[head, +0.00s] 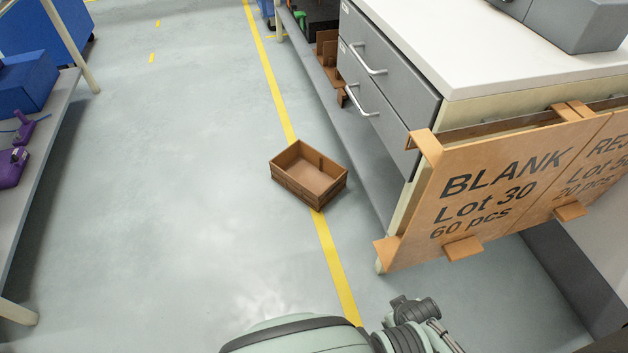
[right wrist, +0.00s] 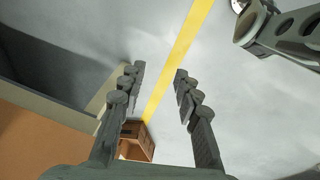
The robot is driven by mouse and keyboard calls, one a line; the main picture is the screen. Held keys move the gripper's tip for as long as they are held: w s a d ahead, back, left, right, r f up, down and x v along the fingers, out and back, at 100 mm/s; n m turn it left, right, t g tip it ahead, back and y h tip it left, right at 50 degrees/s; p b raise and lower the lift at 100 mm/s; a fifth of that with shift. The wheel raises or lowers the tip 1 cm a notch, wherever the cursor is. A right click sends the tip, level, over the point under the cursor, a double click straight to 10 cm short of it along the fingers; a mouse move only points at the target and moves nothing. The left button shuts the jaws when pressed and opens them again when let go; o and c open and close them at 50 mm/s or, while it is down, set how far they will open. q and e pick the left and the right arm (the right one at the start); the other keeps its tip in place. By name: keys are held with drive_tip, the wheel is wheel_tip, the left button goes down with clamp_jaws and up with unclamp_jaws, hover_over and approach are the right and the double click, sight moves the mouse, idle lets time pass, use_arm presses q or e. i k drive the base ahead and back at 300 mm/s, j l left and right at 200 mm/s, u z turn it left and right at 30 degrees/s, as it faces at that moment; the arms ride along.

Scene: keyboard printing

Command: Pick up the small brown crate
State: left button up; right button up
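The small brown crate (head: 284,187) stands upright and open-topped on the grey floor, across the yellow line, in the middle of the head view. It looks empty. In the right wrist view the crate (right wrist: 140,138) shows low in the picture, partly behind the left finger. My right gripper (right wrist: 157,75) is open, its two fingers wide apart with nothing between them, and it is apart from the crate. In the head view only parts of my arm show at the bottom edge. My left gripper is not in the head view; I cannot identify it in the wrist view.
A workbench with grey drawers (head: 378,88) stands right of the crate. Brown sign panels (head: 490,195) reading "BLANK Lot 30" hang on its near end. A grey shelf (head: 38,150) with purple tools stands at left. The floor left of the yellow line (head: 335,270) is clear.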

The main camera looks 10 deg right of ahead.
sight(315, 179)
drive_tip(key=l, duration=1.2)
drive_tip(key=k+z, duration=0.1)
drive_tip(key=k, duration=0.3)
drive_tip(key=i+j+z, duration=0.15)
drive_tip(key=j+z, duration=0.85)
drive_tip(key=j, duration=2.05)
drive_tip(key=i+j+z, duration=0.1)
drive_tip(key=j, duration=1.05)
